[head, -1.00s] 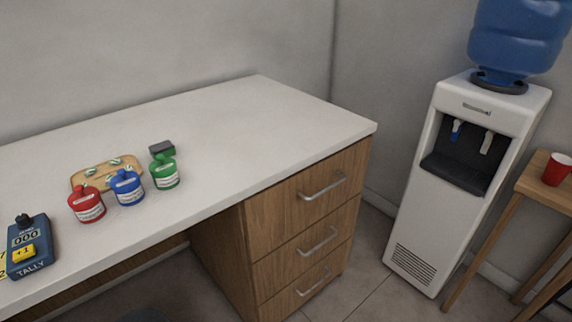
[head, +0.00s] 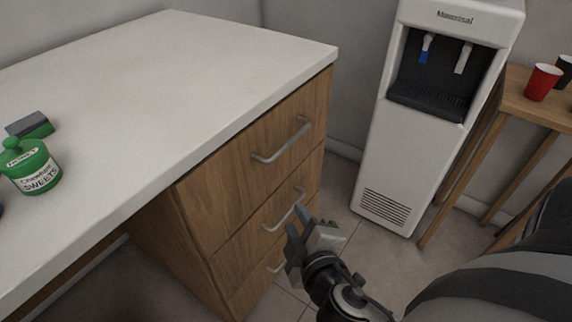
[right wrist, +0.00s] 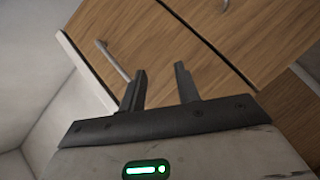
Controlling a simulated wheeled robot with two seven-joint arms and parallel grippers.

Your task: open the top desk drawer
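The desk's top drawer (head: 236,158) is shut, with a wooden front and a silver bar handle (head: 282,140). My right gripper (head: 297,230) is in front of the drawer stack, lower than the top handle and close to the middle handle (head: 284,209) in the head view. Its two fingers stand apart with nothing between them in the right wrist view (right wrist: 160,90). There, a silver handle (right wrist: 113,61) on a wooden drawer front lies beyond and left of the fingers, apart from them. My left gripper is out of view.
The white desk top (head: 150,75) overhangs the drawers. A green sweets jar (head: 30,167) stands on it at the left. A water cooler (head: 435,110) and a wooden stand (head: 535,100) with red (head: 542,82) and black cups are at the right. Open floor lies between desk and cooler.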

